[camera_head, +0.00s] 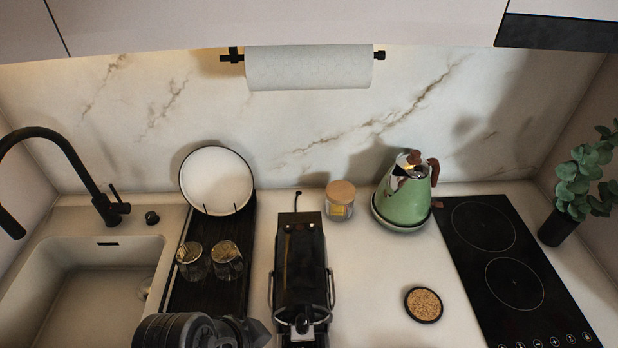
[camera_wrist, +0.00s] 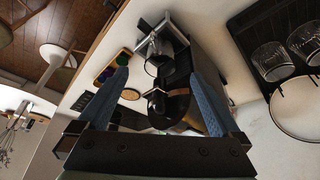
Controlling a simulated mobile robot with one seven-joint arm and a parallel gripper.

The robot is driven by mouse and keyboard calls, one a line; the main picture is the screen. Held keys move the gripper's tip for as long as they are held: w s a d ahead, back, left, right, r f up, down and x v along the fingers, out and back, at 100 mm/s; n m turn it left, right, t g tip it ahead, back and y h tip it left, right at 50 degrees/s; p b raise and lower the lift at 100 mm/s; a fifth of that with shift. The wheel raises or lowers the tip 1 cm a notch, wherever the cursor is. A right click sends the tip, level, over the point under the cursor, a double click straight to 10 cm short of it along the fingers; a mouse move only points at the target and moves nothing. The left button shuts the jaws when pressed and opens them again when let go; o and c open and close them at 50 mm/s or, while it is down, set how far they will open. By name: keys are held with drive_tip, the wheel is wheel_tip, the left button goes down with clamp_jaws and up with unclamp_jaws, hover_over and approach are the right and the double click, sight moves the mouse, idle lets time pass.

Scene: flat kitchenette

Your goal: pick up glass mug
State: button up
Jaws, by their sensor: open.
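Two clear glass mugs stand side by side on the black drying tray (camera_head: 180,295) in the head view: the left mug (camera_head: 193,261) and the right mug (camera_head: 228,261). The wrist view shows these glasses at its right edge, one glass (camera_wrist: 272,62) nearer the middle and the other (camera_wrist: 305,43) cut by the edge. My gripper (camera_wrist: 161,85) is open and empty, its blue fingers apart in front of the dark coffee machine (camera_wrist: 182,65). The mugs lie off to the right of the fingers, with no contact visible. In the head view, my dark arm fills the bottom, below the mugs.
The coffee machine (camera_head: 300,255) stands just right of the tray. A white plate (camera_head: 217,180) leans upright behind the mugs. The sink (camera_head: 95,280) is at left. A lidded jar (camera_head: 340,201), green kettle (camera_head: 408,200), round coaster (camera_head: 424,305) and cooktop (camera_head: 500,265) are at right.

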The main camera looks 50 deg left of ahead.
drive_tip(key=shift+p+x, duration=1.2)
drive_tip(key=shift+x, duration=4.4)
drive_tip(key=shift+w+a+r, duration=0.1)
drive_tip(key=shift+w+a, duration=0.05)
clamp_jaws()
drive_tip(key=shift+r, duration=0.2)
drive_tip(key=shift+r+b, duration=0.4)
drive_tip(key=shift+r, duration=0.1)
drive_tip(key=s+b, duration=0.4)
drive_tip(key=s, duration=1.4)
drive_tip(key=shift+b, duration=0.35)
